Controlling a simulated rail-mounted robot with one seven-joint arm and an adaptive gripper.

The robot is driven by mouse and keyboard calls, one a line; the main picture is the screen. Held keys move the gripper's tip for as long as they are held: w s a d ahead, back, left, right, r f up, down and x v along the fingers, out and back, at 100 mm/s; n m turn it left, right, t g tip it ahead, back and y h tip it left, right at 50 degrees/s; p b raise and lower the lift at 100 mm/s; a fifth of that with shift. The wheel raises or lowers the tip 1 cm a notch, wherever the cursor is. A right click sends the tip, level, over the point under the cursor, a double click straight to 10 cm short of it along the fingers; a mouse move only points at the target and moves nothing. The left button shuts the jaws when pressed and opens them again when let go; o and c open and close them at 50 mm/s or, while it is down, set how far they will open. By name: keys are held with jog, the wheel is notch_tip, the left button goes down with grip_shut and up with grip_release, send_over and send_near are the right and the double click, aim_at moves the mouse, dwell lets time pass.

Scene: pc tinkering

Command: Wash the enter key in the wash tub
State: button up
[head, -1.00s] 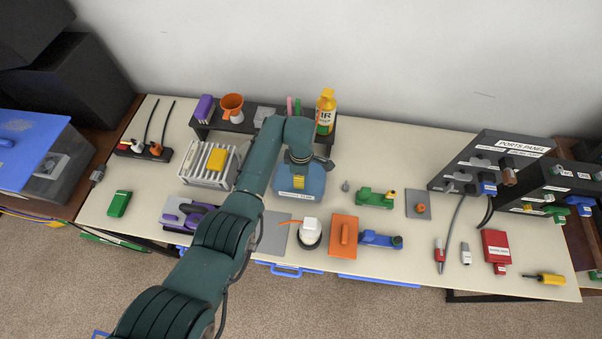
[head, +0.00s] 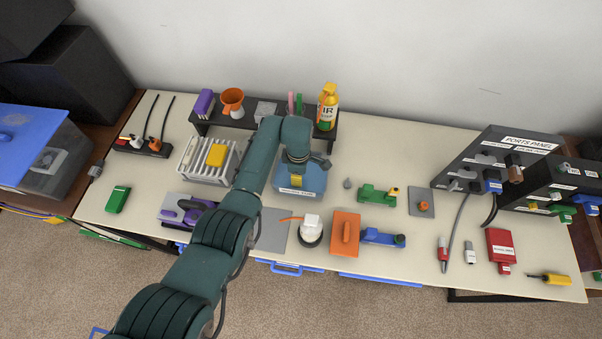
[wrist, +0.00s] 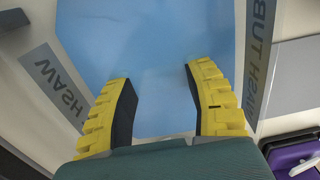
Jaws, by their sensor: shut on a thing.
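The blue wash tub (head: 316,182) stands on the table in the middle of the head view. In the wrist view its blue inside (wrist: 155,35) fills the space beyond my fingers, with its "WASH TUB" labels on both sides. My gripper (wrist: 160,85) has two yellow fingers with dark pads and points down into the tub. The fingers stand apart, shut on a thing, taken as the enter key. I cannot make out the key against the blue.
Left of the tub is a white rack (head: 196,168) with a yellow block (head: 216,155). Behind is a dark shelf (head: 240,120) with an orange funnel (head: 232,97) and a spray bottle (head: 327,106).

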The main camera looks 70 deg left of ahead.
jog(key=shift+w+d, duration=0.1)
jog(key=shift+w, duration=0.05)
jog(key=shift+w+d, duration=0.2)
jog(key=shift+w, duration=0.1)
jog(key=shift+s, duration=0.1)
dwell(0.5)
jog(key=shift+s+a, duration=0.25)
jog(key=shift+s, duration=0.1)
jog(key=shift+w, duration=0.1)
jog(key=shift+w+d, duration=0.25)
jog(key=shift+w, duration=0.1)
